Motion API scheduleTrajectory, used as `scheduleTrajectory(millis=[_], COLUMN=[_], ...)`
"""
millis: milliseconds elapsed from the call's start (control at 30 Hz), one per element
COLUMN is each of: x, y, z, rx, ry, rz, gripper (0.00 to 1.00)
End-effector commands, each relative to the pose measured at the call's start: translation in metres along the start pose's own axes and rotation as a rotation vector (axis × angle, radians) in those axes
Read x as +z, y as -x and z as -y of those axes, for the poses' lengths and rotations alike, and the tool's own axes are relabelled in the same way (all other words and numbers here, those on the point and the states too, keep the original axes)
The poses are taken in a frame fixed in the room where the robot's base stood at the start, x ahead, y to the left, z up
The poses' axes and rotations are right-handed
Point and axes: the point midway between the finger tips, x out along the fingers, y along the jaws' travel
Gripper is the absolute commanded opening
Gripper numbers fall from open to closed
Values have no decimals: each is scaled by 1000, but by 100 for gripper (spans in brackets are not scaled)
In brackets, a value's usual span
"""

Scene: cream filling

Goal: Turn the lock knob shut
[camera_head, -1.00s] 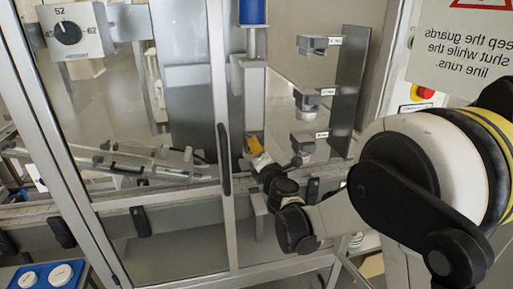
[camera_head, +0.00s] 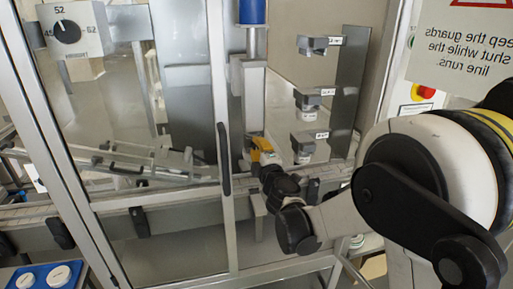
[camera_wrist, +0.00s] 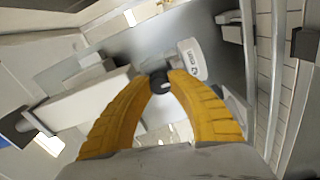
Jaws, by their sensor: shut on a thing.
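In the wrist view, the two yellow fingers of my gripper (camera_wrist: 162,78) close in from both sides on a small black knob (camera_wrist: 159,84). A white plate with small dark lettering (camera_wrist: 192,60) sits just beside the knob, and the lettering is too small to read. In the head view, my gripper (camera_head: 262,145) shows as a small yellow shape inside the guarded machine, just right of the door frame's dark handle. The knob is hidden there behind my gripper and wrist.
The glazed guard frame (camera_head: 219,110) stands left of my arm. A post with several grey brackets (camera_head: 346,90) rises at the right. A dial box (camera_head: 66,30) hangs at upper left. A conveyor (camera_head: 170,198) runs below. A blue tray (camera_head: 17,287) holds white lids.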

Motion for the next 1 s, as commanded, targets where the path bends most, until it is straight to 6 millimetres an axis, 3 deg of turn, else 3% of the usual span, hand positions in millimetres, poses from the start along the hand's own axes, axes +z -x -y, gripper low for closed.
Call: scheduleTrajectory(millis=[567, 600, 667, 1000], x=[1, 1, 1, 0], y=[0, 0, 0, 3], z=[0, 0, 0, 0], rx=[0, 0, 0, 0], ry=[-30, -30, -30, -29], rz=[2, 2, 2, 1], gripper=[0, 33, 46, 46])
